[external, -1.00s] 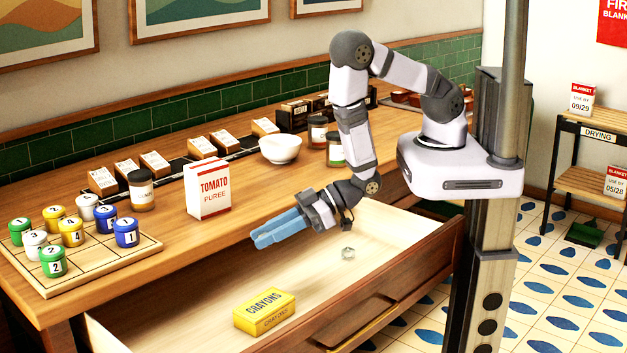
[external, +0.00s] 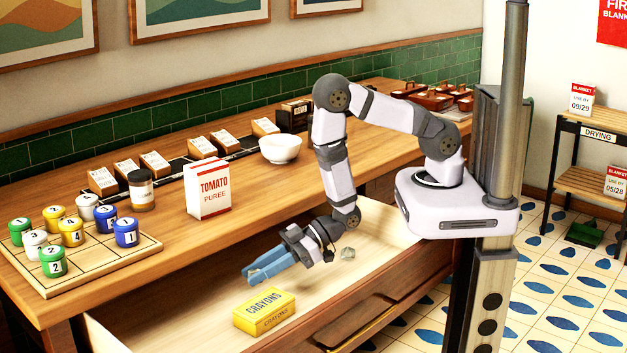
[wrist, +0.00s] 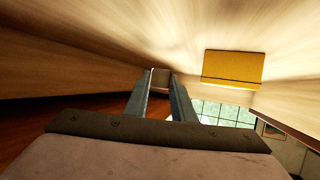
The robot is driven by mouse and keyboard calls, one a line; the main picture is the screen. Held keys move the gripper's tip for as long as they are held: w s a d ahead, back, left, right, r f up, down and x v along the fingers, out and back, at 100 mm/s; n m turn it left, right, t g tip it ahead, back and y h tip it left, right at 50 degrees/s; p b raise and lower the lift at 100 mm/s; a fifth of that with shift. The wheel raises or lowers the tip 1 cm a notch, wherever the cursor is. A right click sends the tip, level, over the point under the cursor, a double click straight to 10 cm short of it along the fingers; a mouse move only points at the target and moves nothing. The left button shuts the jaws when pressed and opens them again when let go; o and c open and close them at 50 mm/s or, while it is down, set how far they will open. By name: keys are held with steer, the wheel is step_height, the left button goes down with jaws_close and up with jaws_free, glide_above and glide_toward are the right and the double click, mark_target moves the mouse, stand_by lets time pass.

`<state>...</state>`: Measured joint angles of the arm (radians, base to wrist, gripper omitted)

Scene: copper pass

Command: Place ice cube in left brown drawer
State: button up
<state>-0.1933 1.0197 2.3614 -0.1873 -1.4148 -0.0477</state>
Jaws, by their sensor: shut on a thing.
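The wide drawer (external: 385,229) stands open, with a pale inside and a brown front. I cannot tell what that thing is.
A yellow crayons box (external: 265,311) lies in the drawer near the fingertips; it also shows in the wrist view (wrist: 232,68). The counter holds a tomato puree box (external: 209,188), a white bowl (external: 280,149) and a board (external: 125,258) with several numbered jars.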

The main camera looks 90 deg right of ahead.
mark_target(249, 295)
steer(key=shift+f, duration=1.5)
steer(key=shift+f, duration=0.15)
steer(key=shift+s+f+b, duration=0.25)
steer(key=shift+f+b, duration=0.15)
steer(key=shift+f, duration=0.1)
steer(key=o, duration=1)
steer(key=shift+f, duration=0.1)
steer(key=shift+w+r+p, duration=0.1)
steer(key=shift+r+p, duration=0.55)
steer(key=shift+p, duration=0.05)
steer(key=p+v, duration=0.1)
steer(key=v, duration=0.6)
steer(key=shift+r+p, duration=0.2)
steer(key=shift+p, duration=0.2)
